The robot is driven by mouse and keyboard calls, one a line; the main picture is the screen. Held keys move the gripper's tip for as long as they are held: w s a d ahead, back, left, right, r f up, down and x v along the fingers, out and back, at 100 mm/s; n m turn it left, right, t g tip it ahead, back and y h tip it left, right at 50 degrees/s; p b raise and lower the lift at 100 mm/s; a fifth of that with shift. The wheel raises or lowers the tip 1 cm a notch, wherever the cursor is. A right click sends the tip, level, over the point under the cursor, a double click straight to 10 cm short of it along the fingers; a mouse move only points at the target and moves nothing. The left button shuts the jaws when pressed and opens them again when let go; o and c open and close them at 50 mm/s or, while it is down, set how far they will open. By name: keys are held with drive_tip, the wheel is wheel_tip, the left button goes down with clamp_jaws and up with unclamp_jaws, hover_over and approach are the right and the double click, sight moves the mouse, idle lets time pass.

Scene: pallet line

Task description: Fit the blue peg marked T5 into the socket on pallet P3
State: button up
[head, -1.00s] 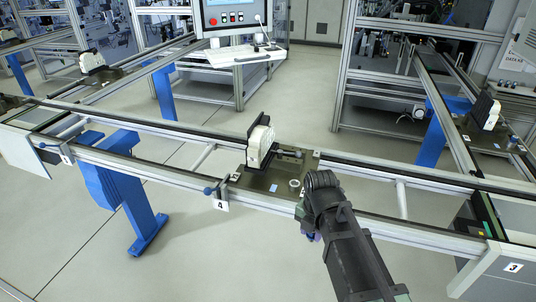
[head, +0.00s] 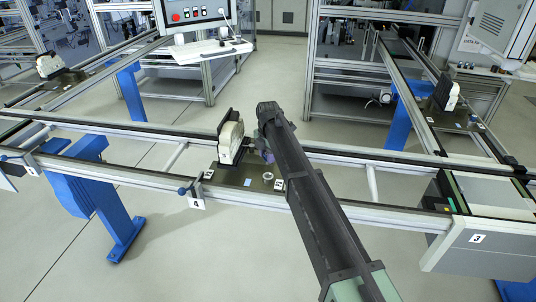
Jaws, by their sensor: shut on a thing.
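My gripper (head: 262,146) is mostly hidden behind my dark arm, beside the white block on the pallet. It is shut on a small blue-violet piece, which I take as the blue peg (head: 267,156); its T5 mark cannot be read. The peg is above the right part of the dark pallet (head: 228,174) on the near rail line. A pale ring (head: 268,176), perhaps the socket, lies on the pallet just below the peg in the picture. No P3 label can be read. I cannot tell the gap between peg and pallet.
A white block with a black back plate (head: 231,140) stands on the pallet, close left of my gripper. Sign 4 (head: 197,203) hangs on the front rail. Other pallets stand at the upper left (head: 62,76) and right (head: 430,108). A monitor (head: 192,14) is behind.

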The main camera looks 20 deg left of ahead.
drive_tip(key=shift+f+b, duration=2.35)
drive_tip(key=shift+f, duration=0.2)
drive_tip(key=shift+f+b, duration=0.4)
drive_tip(key=shift+f, duration=0.25)
drive_tip(key=shift+f+b, duration=0.1)
drive_tip(key=shift+b, duration=0.25)
drive_tip(key=shift+f+b, duration=0.35)
drive_tip(key=shift+f, duration=0.3)
drive_tip(key=o, duration=1.4)
drive_tip(key=shift+r, duration=0.15)
